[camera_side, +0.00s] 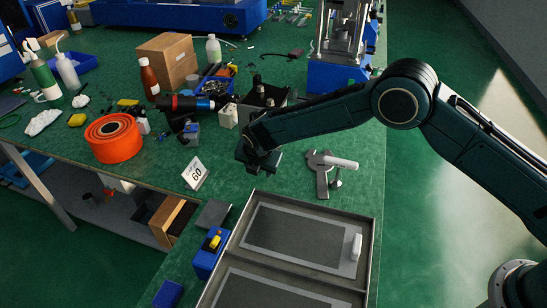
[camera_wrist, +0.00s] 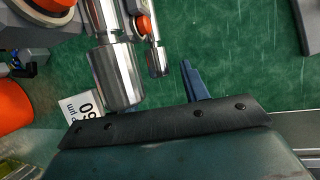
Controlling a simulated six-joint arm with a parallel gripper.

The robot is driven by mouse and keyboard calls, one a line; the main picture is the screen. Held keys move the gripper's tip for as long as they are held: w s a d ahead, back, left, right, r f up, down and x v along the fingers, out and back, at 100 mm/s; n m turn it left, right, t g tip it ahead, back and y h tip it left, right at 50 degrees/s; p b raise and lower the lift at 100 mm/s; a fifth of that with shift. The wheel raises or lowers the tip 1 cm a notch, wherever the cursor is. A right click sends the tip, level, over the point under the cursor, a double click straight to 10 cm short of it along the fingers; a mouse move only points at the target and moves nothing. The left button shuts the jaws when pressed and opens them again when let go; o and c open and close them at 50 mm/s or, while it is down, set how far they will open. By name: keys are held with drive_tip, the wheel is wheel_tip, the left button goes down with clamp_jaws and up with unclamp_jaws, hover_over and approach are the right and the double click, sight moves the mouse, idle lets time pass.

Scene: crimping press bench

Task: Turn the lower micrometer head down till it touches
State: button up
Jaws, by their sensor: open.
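My gripper (camera_side: 262,163) hangs low over the green bench in the side view, just right of the 60 card; its jaws are open and nothing shows between them. In the wrist view a large shiny metal cylinder (camera_wrist: 118,76) stands close to the camera, with a thinner metal cylinder (camera_wrist: 157,58) and an orange part beside it. They look like micrometer heads; which is the lower one, and whether its tip touches anything, I cannot tell. A dark open-topped fixture (camera_side: 262,103) with small knobs stands behind my gripper, partly hidden by my arm.
A white card marked 60 (camera_side: 195,173) and an orange ring (camera_side: 113,138) stand to the left. A framed tray (camera_side: 372,240) fills the front. Boxes and bottles crowd the back left.

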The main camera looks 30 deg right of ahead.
clamp_jaws()
drive_tip(key=shift+s+d+t+y, duration=0.1)
drive_tip(key=shift+t+y, duration=0.2)
drive_tip(key=shift+s+d+f+m+t+y, duration=0.1)
drive_tip(key=shift+m+t+y, duration=0.1)
drive_tip(key=shift+t+y, duration=0.25)
drive_tip(key=shift+s+d+f+m+t+y, duration=0.1)
drive_tip(key=shift+m+t+y, duration=0.1)
drive_tip(key=shift+t+y, duration=0.2)
drive_tip(key=c, duration=1)
unclamp_jaws()
drive_tip(key=shift+s+d+f+m+t+y, duration=0.1)
drive_tip(key=shift+m+t+y, duration=0.15)
drive_tip(key=shift+t+y, duration=0.5)
drive_tip(key=shift+s+d+f+m+t+y, duration=0.1)
drive_tip(key=shift+m+t+y, duration=0.15)
drive_tip(key=shift+t+y, duration=0.45)
drive_tip(key=c, duration=1)
unclamp_jaws()
drive_tip(key=shift+w, duration=0.1)
unclamp_jaws()
